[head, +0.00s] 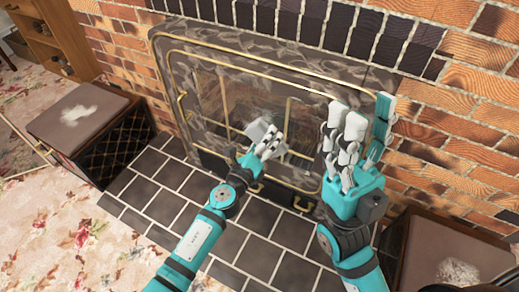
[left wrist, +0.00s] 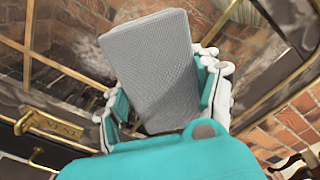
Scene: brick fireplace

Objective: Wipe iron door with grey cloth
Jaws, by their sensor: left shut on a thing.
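The iron door (head: 240,62) is the dark fireplace front with brass trim and glass panes. Grey mottled patches cover its frame. It fills the background of the left wrist view (left wrist: 286,28). My left gripper (head: 265,146) is shut on the grey cloth (head: 257,129), in front of the lower middle of the door. The folded cloth (left wrist: 150,68) stands up between its fingers in the left wrist view. I cannot tell whether the cloth touches the door. My right gripper (head: 354,142) is open and empty, its fingers extended, in front of the door's right side.
Brick wall (head: 470,95) surrounds the fireplace. Dark hearth tiles (head: 160,205) lie below it. A brown cushioned box (head: 82,125) stands at left and another (head: 440,255) at lower right. A wooden cabinet (head: 52,45) is at upper left. Floral carpet (head: 60,235) is clear at lower left.

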